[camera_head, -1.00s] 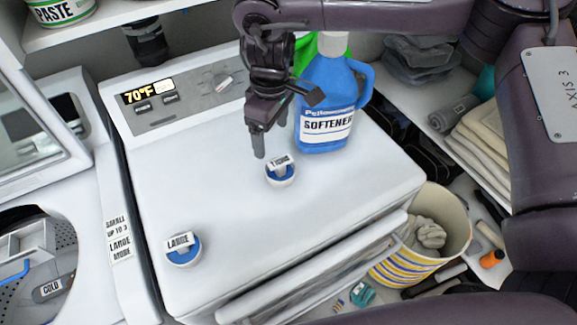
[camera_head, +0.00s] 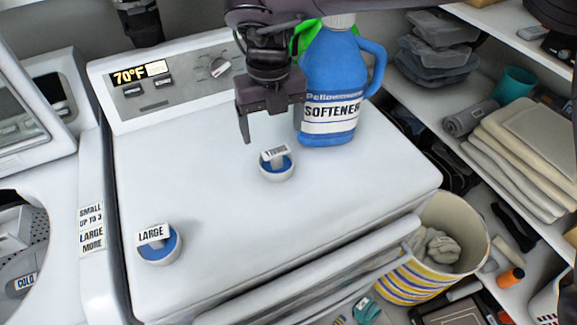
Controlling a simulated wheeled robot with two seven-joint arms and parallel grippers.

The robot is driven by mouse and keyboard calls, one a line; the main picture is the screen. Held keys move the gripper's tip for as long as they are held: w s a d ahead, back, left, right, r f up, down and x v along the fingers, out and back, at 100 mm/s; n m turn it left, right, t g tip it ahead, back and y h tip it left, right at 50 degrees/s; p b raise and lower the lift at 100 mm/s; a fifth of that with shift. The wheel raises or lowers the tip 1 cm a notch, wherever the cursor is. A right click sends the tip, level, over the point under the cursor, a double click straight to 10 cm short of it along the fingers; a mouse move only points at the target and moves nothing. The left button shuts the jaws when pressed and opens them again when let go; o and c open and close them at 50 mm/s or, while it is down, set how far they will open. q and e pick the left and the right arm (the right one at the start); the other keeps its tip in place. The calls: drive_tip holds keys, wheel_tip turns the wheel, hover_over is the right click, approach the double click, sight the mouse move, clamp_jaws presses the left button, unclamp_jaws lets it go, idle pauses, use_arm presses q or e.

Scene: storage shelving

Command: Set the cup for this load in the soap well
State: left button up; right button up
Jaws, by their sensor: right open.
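A cup labelled LARGE (camera_head: 160,246), white with blue inside, stands at the front left of the white machine top. A second, similar cup (camera_head: 277,165) stands near the middle; its small label is hard to read. My right gripper (camera_head: 272,138) is open and empty, pointing down just above and behind the second cup, apart from it. The soap well is not clearly identifiable; an opening in the left machine, with a tag reading COLD (camera_head: 26,282), shows at the lower left edge. My left gripper is not in view.
A blue softener bottle (camera_head: 333,85) stands right beside my right gripper. A sign (camera_head: 91,229) reads SMALL UP TO 3, LARGE MORE. A striped basket (camera_head: 440,275) holds cloth at the right. The machine top's left and front are mostly clear.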

sight(276, 150)
drive_tip(key=shift+d+f+n, duration=0.1)
drive_tip(key=shift+f+n, duration=0.15)
drive_tip(key=shift+n, duration=0.35)
wheel_tip(276, 150, down, 7)
drive_tip(key=shift+s+d+p, duration=0.1)
drive_tip(key=shift+d+p, duration=0.05)
drive_tip(key=shift+p, duration=0.9)
drive_tip(key=shift+f, duration=0.2)
drive_tip(key=c, duration=0.9)
drive_tip(key=shift+o, duration=0.2)
drive_tip(key=shift+r, duration=0.1)
